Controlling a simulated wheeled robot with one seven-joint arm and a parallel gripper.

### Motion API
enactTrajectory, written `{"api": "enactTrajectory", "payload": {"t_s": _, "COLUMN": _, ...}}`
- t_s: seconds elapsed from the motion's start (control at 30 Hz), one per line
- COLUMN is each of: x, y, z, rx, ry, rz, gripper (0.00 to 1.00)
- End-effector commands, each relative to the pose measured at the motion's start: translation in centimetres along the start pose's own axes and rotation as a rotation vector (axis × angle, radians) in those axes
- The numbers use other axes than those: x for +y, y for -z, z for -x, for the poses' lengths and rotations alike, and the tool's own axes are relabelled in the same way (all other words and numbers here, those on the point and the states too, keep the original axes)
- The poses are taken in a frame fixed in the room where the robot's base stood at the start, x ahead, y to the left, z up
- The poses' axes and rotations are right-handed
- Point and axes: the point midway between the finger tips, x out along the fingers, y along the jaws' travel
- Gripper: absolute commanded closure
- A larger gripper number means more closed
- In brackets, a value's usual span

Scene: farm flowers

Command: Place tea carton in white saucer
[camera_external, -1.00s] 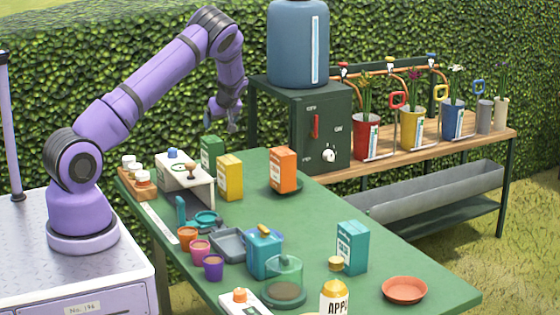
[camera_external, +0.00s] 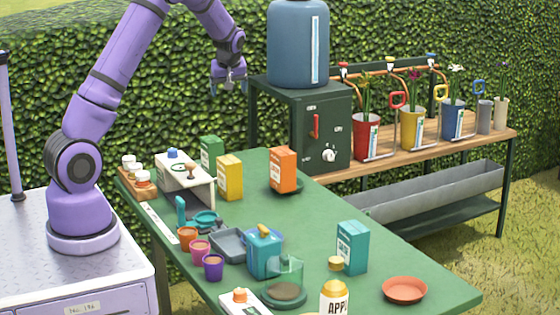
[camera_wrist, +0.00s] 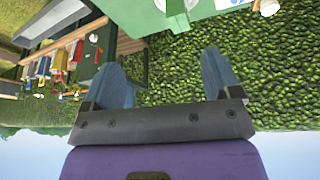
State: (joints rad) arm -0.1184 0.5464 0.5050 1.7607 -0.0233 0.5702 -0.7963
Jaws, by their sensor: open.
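Several cartons stand on the green table: a green carton (camera_external: 211,152), a yellow carton (camera_external: 230,177), an orange carton (camera_external: 284,169) and a teal carton (camera_external: 352,247). Their labels are too small for me to tell which is tea. I cannot clearly make out a white saucer. My gripper (camera_external: 229,90) is high above the table's far left end, behind and above the green carton, touching nothing. In the wrist view my gripper (camera_wrist: 163,72) is open and empty, its two blue-grey fingers wide apart.
An empty terracotta saucer (camera_external: 404,288) lies at the right. Cups, a teal caddy (camera_external: 264,252), a glass dome (camera_external: 285,280) and a bottle (camera_external: 333,299) crowd the front. A green cabinet (camera_external: 309,128) with a blue tank (camera_external: 298,45) stands behind.

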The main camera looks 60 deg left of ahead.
Motion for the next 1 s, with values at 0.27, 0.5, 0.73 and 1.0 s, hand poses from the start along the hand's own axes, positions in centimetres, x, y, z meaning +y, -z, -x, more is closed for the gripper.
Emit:
{"api": "enactTrajectory", "payload": {"t_s": 0.27, "x": -1.5, "y": -5.9, "z": 11.0, "rx": -0.093, "ry": -0.136, "rz": -0.189, "gripper": 0.17}}
{"api": "enactTrajectory", "payload": {"t_s": 0.5, "x": -4.5, "y": -11.7, "z": 19.3, "rx": -0.135, "ry": -0.251, "rz": -0.39, "gripper": 0.17}}
{"api": "enactTrajectory", "payload": {"t_s": 0.73, "x": -8.9, "y": -17.5, "z": 25.9, "rx": -0.139, "ry": -0.351, "rz": -0.605, "gripper": 0.17}}
{"api": "enactTrajectory", "payload": {"t_s": 1.0, "x": -15.5, "y": -24.2, "z": 31.3, "rx": -0.098, "ry": -0.444, "rz": -0.871, "gripper": 0.17}}
